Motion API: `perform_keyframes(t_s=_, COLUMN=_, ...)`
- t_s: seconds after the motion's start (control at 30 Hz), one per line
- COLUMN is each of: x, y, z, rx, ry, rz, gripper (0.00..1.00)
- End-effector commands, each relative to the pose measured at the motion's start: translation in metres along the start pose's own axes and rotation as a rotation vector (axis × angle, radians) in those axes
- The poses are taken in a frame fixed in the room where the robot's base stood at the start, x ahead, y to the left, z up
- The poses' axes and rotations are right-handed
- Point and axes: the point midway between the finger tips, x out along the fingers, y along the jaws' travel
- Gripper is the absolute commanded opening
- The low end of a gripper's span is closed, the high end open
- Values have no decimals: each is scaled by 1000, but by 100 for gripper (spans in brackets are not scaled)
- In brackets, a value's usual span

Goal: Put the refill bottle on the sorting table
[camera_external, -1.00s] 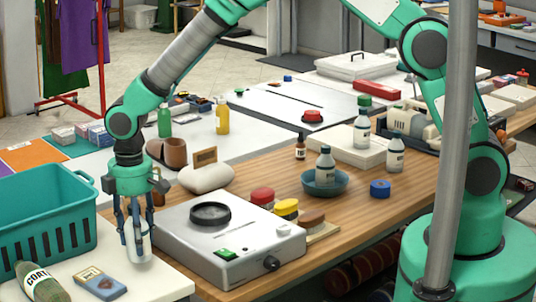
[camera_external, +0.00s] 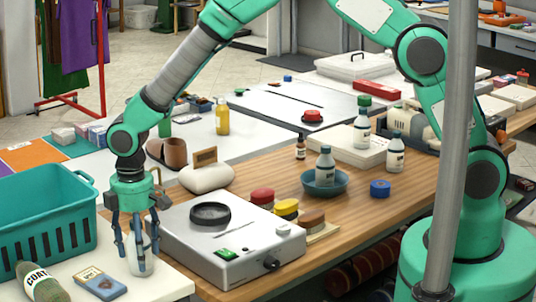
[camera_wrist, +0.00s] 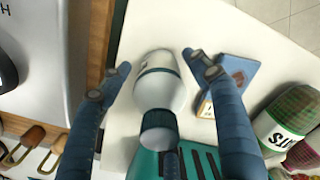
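The refill bottle (camera_external: 141,262), white with a dark teal band and cap, stands on the white table (camera_external: 165,287) at the front left, apparently the sorting table. In the wrist view the bottle (camera_wrist: 160,82) is between my fingers, its cap towards the bottom of the picture. My gripper (camera_external: 136,255) is around it from above. In the wrist view my fingers (camera_wrist: 158,62) are spread, with a gap to the bottle on both sides. The bottle's upper part is partly hidden by the fingers in the external view.
A teal basket (camera_external: 45,225) stands left of the bottle. A blue packet (camera_external: 100,284) and a green roll labelled COAT (camera_external: 42,284) lie in front. A grey machine (camera_external: 225,240) is close on the right. Similar bottles (camera_external: 325,165) stand on the wooden counter (camera_external: 395,215).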

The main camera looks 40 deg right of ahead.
Motion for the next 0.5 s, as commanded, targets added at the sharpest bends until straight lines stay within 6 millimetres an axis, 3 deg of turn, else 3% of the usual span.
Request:
perform_keyframes(t_s=0.3, x=-1, y=0, z=0, rx=0, ry=0, rz=0, gripper=63)
perform_keyframes(t_s=0.5, x=-13, y=0, z=0, rx=0, ry=1, rz=0, gripper=63)
